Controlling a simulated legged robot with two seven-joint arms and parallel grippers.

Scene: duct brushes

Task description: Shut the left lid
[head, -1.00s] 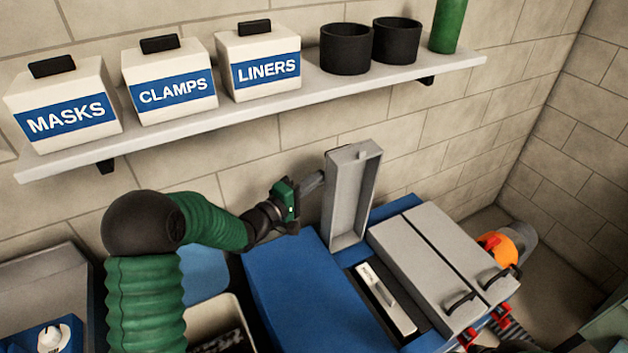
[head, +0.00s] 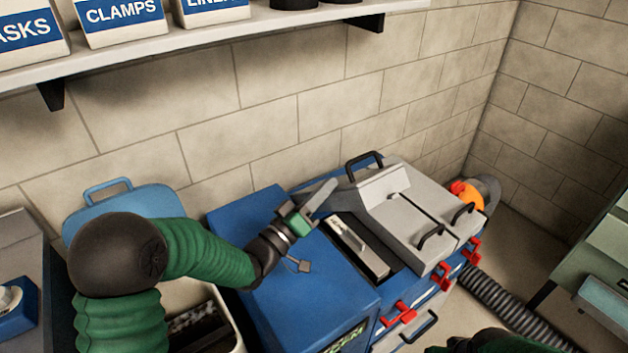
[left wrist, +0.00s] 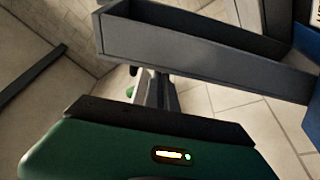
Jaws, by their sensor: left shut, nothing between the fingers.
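The left lid (head: 384,190) is grey and hollow with a black handle. In the head view it stands raised and tilted over the blue cabinet (head: 290,262), not flat. The slot below it is uncovered, showing a pale labelled item (head: 352,238) inside. My left gripper (head: 325,192) is shut and empty, its fingers close to the left side of the lid; I cannot tell whether they touch. In the left wrist view a grey hollow box shape, likely the lid (left wrist: 190,48), lies beyond the fingers (left wrist: 155,92). My right gripper is out of view.
Grey closed lids (head: 440,197) with black handles lie to the right. Red latches (head: 398,313) stick out at the cabinet front. A shelf (head: 210,36) runs along the wall above. A blue-lidded bin (head: 125,202) stands left, and a ribbed hose (head: 515,308) lies at right.

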